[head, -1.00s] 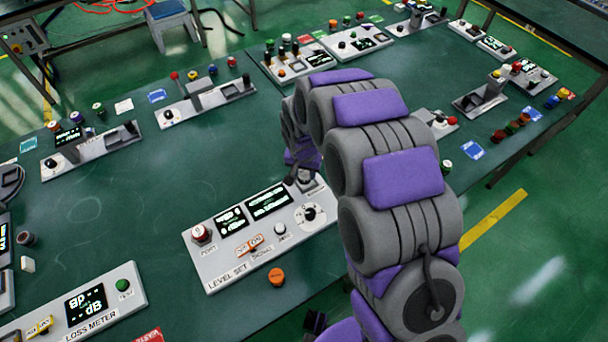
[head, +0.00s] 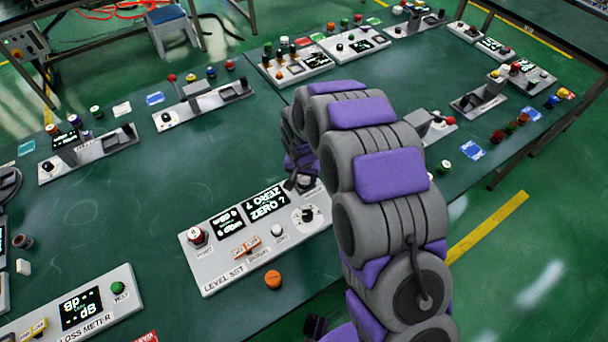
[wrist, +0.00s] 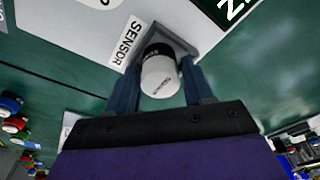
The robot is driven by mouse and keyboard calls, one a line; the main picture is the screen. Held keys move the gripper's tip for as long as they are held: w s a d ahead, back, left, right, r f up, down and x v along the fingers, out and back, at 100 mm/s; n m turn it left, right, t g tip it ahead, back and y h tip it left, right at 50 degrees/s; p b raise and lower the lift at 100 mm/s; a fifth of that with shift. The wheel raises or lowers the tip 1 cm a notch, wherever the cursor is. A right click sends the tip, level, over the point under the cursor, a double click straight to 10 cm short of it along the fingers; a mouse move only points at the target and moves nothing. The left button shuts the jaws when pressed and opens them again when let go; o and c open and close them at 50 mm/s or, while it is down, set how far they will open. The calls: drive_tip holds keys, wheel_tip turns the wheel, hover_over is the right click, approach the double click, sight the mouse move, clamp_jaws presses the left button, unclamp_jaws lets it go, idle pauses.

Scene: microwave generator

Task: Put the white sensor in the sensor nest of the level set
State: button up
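The white sensor (wrist: 160,76) is a short white cylinder with a black band, seen in the wrist view. It sits at the grey sensor nest (wrist: 185,42), beside the SENSOR label; I cannot tell if it is fully seated. My gripper (wrist: 162,68) has one dark blue finger on each side of the sensor and looks shut on it. The level set (head: 240,262) is a light grey panel in the head view. Its larger display (head: 265,203) reads "ZERO ?". My gripper (head: 303,180) is at its far right corner, where my arm partly hides the nest.
An orange cap (head: 273,280) lies on the green table in front of the level set. The loss meter (head: 80,308) stands at the lower left. Other panels line the back of the table.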

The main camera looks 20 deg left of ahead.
sight(301, 179)
drive_tip(key=shift+o, duration=1.2)
drive_tip(key=shift+a, duration=0.25)
drive_tip(key=shift+a+r, duration=0.1)
drive_tip(key=shift+r, duration=0.25)
wheel_tip(301, 179, up, 11)
drive_tip(key=s+p, duration=0.1)
drive_tip(key=p, duration=0.1)
drive_tip(key=shift+s+r, duration=0.15)
drive_tip(key=shift+s, duration=0.2)
